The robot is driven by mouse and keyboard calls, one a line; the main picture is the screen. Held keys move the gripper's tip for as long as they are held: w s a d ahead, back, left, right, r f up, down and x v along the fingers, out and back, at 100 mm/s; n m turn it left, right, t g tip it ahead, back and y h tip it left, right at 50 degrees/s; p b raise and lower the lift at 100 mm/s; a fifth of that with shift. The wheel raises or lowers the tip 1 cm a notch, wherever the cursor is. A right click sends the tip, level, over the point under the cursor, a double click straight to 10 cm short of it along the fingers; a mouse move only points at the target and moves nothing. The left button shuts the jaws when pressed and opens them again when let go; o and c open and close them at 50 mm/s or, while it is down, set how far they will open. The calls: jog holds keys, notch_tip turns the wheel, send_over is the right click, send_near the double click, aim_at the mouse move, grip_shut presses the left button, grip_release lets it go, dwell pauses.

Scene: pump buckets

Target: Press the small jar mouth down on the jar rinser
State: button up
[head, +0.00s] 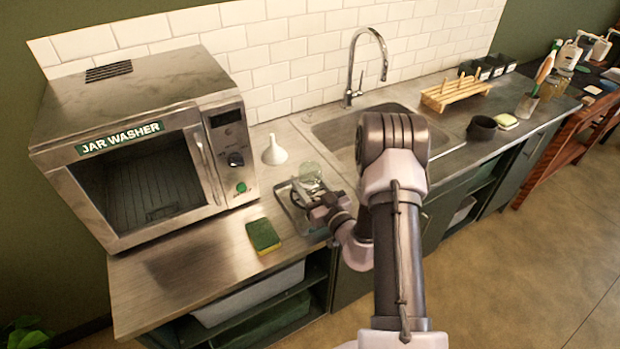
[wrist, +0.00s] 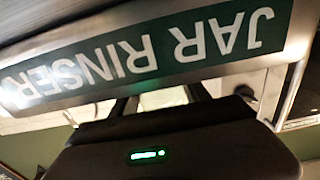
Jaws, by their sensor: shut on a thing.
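The jar rinser is a small metal tray (head: 284,204) on the counter, just left of the sink. Its green JAR RINSER label (wrist: 150,55) fills the top of the wrist view, upside down. A clear glass jar (head: 310,172) shows above the tray in the head view, in front of my gripper (head: 318,203). My gripper is shut on the small jar, low over the tray. In the wrist view the finger tips (wrist: 160,98) reach under the label edge. The jar's mouth is hidden, and I cannot tell whether it touches the rinser.
A jar washer (head: 140,150) stands at left. A white funnel (head: 274,150) is behind the rinser, and a green and yellow sponge (head: 263,236) lies in front. The sink (head: 345,130) is to the right, with a wooden rack (head: 455,93) beyond it. The counter before the washer is clear.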

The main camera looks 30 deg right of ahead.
aim_at(310, 166)
jog(key=shift+f, duration=0.45)
dwell(0.9)
jog(key=shift+r+p, duration=1.55)
jog(key=shift+p, duration=0.25)
notch_tip(310, 166, up, 6)
jog(key=p, duration=0.7)
jog(key=shift+r, duration=0.2)
jog(key=shift+f, duration=0.2)
jog(key=shift+d, duration=0.1)
